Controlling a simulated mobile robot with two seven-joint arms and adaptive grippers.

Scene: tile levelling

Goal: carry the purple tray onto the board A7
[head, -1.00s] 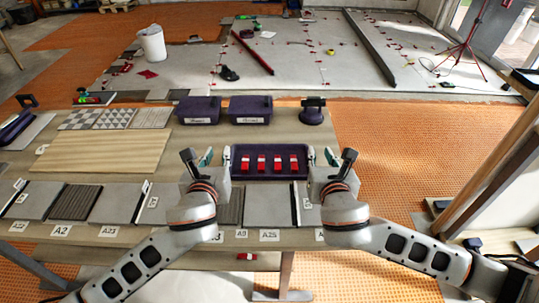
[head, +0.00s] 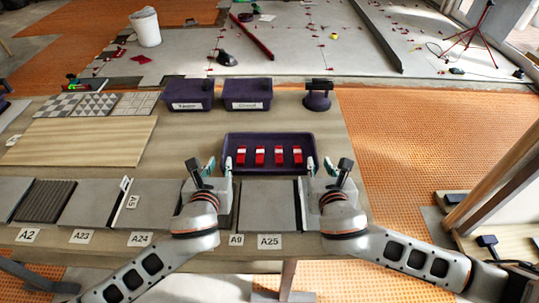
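The purple tray (head: 268,169) lies on the table in the middle of the head view, with several red-and-white pieces (head: 260,155) in a row inside it. My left gripper (head: 220,166) is at the tray's left end, its fingers apart. My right gripper (head: 319,166) is at the right end, also with fingers apart. The inner fingers overlap the tray's ends in the picture; whether they touch is unclear. Labels A2, A23, A24, A9 and A25 (head: 269,241) show along the front edge. I cannot read an A7 label; my arms hide part of that row.
Patterned tiles (head: 97,104) and a wooden board (head: 80,141) lie to the left. Grey boards (head: 270,206) line the front. The table's right edge is close to my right gripper.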

